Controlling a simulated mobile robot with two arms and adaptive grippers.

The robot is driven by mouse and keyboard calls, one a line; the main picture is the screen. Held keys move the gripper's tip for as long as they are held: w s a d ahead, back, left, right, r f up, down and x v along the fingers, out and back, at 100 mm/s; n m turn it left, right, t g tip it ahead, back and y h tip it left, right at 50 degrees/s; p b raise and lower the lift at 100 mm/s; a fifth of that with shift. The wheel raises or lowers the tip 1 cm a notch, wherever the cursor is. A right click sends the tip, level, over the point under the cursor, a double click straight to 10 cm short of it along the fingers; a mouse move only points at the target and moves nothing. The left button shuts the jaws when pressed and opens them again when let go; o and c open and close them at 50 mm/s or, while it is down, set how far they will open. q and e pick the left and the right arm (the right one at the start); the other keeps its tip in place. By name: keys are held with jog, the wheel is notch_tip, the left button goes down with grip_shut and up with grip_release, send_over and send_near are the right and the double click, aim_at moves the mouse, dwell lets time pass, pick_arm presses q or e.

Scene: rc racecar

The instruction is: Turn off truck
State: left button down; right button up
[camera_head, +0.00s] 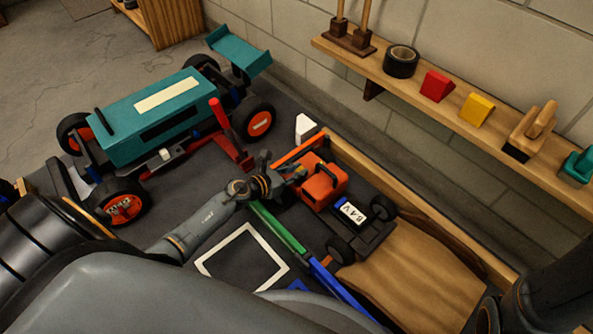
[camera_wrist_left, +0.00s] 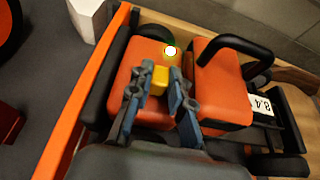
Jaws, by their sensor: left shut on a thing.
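The small orange truck (camera_head: 320,188) sits on the workbench beside a wooden ramp. It has a black handle and a white 8.4V label (camera_head: 352,212). In the left wrist view the truck's orange body (camera_wrist_left: 222,95) fills the middle. A yellow switch-like piece (camera_wrist_left: 160,78) stands on it, and a bright light with a green edge (camera_wrist_left: 170,50) shows just beyond. My left gripper (camera_head: 285,177) is at the truck's left side. In the wrist view its fingers (camera_wrist_left: 158,95) are shut on the yellow piece. My right gripper is not in view.
A teal car (camera_head: 150,120) with orange wheels stands to the left, near a red tool (camera_head: 230,135). A white wedge (camera_head: 305,128) lies behind the truck. The wooden ramp (camera_head: 415,280) is at the front right. A wall shelf (camera_head: 440,105) holds tape and blocks.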

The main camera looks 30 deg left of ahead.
pick_arm(q)
jog(key=shift+w+a+f+b, duration=0.1)
jog(key=shift+w+a+b, duration=0.15)
jog(key=shift+a, duration=0.3)
jog(key=shift+w+a+f+b, duration=0.1)
jog(key=shift+a+b, duration=0.2)
jog(key=shift+a, duration=0.2)
jog(key=shift+w+a+r, duration=0.15)
jog(key=shift+a, duration=0.15)
jog(key=shift+r, duration=0.1)
jog(key=c, duration=1.5)
grip_release()
jog(key=shift+s+a, duration=0.1)
jog(key=shift+s, duration=0.15)
jog(key=v, duration=1.1)
jog(key=shift+s+a+r, duration=0.1)
jog(key=shift+s+r, duration=0.1)
